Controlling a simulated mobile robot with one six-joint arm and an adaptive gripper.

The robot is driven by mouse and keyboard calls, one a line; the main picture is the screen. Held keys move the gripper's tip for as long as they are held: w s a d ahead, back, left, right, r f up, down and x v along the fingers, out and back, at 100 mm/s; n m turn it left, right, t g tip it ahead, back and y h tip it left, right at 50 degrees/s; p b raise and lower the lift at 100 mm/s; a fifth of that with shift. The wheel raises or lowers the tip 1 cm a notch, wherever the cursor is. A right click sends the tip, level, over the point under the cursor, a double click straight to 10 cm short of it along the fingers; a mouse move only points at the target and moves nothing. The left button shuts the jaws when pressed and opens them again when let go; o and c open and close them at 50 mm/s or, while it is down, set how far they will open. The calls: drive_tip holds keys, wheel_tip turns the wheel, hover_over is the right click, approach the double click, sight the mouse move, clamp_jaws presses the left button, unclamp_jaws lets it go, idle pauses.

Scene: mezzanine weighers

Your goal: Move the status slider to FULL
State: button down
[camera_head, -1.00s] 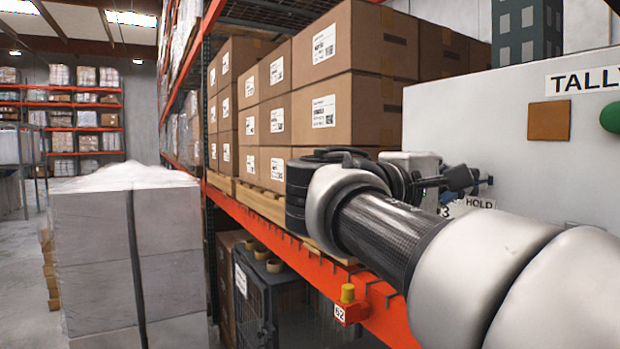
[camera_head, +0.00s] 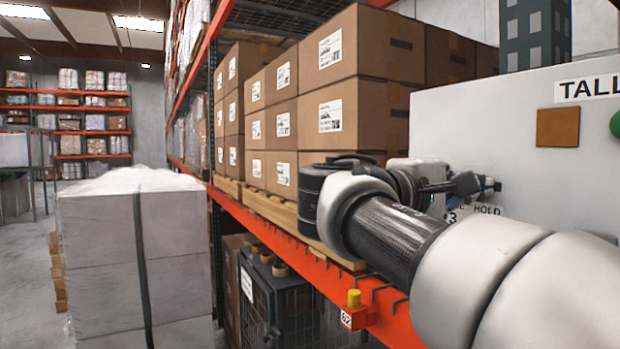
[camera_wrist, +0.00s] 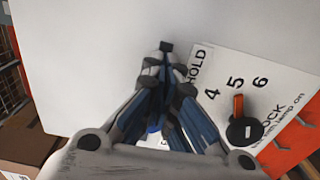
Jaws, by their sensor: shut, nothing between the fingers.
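The white panel box (camera_head: 480,125) stands at the right in the head view, with a "HOLD" label (camera_head: 488,210) on its face. The same "HOLD" label (camera_wrist: 199,66) shows in the wrist view, just right of my fingertips. My gripper (camera_wrist: 166,48) is shut and empty, its fingers close to the panel face; I cannot tell whether they touch it. In the head view my gripper (camera_head: 480,185) is small and partly hidden by my wrist. I cannot make out the status slider or a FULL mark; my gripper covers part of the panel.
A black rotary knob with an orange pointer (camera_wrist: 238,106) sits beside the numbers 4, 5 and 6 on the panel. A brown square (camera_head: 557,127) and a partly seen green button (camera_head: 616,124) are higher up. Stacked cartons (camera_head: 345,115) and an orange rack beam (camera_head: 300,262) lie left of the panel.

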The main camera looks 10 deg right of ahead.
drive_tip(key=shift+w+a, duration=0.25)
drive_tip(key=shift+w, duration=0.3)
drive_tip(key=shift+w+p, duration=0.1)
drive_tip(key=shift+p, duration=0.2)
drive_tip(key=shift+w+a+p, duration=0.25)
drive_tip(key=shift+w+p, duration=0.1)
drive_tip(key=shift+w, duration=0.35)
drive_tip(key=shift+w+a+p, duration=0.3)
drive_tip(key=shift+w+p, duration=0.1)
drive_tip(key=shift+w, duration=0.35)
drive_tip(key=shift+w+a+p, duration=0.25)
drive_tip(key=shift+w+p, duration=0.1)
drive_tip(key=shift+w, duration=0.35)
drive_tip(key=shift+s+d+b, duration=0.3)
drive_tip(key=shift+s+b, duration=0.3)
drive_tip(key=shift+s, duration=0.15)
drive_tip(key=v, duration=1)
